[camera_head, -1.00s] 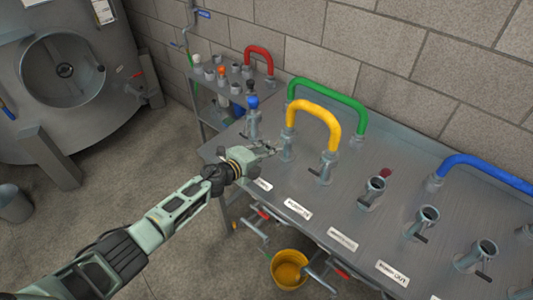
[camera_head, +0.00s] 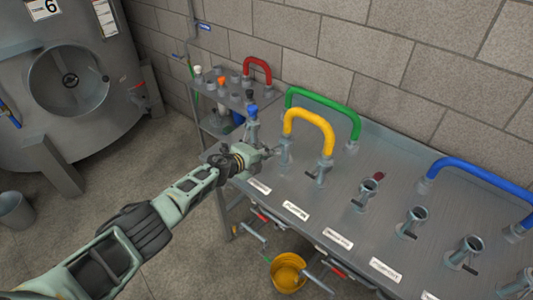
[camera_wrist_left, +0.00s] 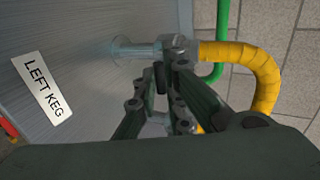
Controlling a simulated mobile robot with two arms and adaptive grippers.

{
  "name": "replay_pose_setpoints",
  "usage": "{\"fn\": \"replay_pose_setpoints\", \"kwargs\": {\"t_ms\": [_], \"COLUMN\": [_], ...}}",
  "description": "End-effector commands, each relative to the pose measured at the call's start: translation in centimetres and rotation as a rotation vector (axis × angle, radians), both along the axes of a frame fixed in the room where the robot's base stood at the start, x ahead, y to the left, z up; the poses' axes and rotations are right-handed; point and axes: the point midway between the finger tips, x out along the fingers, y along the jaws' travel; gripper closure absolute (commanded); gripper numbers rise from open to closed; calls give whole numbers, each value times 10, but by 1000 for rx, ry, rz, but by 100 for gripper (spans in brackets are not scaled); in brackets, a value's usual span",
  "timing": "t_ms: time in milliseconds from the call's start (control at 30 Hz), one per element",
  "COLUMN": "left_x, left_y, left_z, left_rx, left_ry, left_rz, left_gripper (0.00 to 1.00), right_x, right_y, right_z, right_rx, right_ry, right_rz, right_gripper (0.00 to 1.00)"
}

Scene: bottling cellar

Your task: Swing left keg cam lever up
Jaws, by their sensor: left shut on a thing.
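The left keg stub (camera_head: 284,154) is a grey metal fitting at the left of the steel panel, joined to one end of the yellow hose (camera_head: 311,116). My left gripper (camera_head: 270,152) is at this stub, on its left side. In the left wrist view, the fingers (camera_wrist_left: 168,78) are shut close below the grey coupling (camera_wrist_left: 180,46), where the yellow hose (camera_wrist_left: 240,56) begins. They hold a small part, apparently the cam lever, mostly hidden between the fingers. The white LEFT KEG label (camera_wrist_left: 42,88) lies on the panel beside it. My right gripper is out of view.
A green hose (camera_head: 325,103) arches behind the yellow one. A blue-topped fitting (camera_head: 252,112) stands close behind my left gripper. Open stubs (camera_head: 414,220) line the panel to the right. A yellow bucket (camera_head: 288,272) is below the front edge.

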Motion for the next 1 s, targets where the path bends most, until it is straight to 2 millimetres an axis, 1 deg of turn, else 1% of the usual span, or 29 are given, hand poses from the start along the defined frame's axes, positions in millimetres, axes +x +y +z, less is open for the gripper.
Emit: {"fn": "replay_pose_setpoints", "kwargs": {"t_ms": [267, 300, 467, 767, 1000], "left_x": [-1, -1, 0, 0, -1], "left_y": [-1, -1, -1, 0, 8], "left_z": [0, 0, 0, 0, 7], "left_rx": [-1, -1, -1, 0, 9], "left_ry": [0, 0, 0, -1, -9], "left_rz": [-2, -2, -2, -1, 2], "left_gripper": [100, 88, 74, 74, 74], "right_x": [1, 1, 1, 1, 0], "right_y": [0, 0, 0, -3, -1], "right_z": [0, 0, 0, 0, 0], "right_rx": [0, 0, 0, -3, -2], "right_ry": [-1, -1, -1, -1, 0], "right_rz": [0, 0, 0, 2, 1], "right_gripper": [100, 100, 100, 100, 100]}}
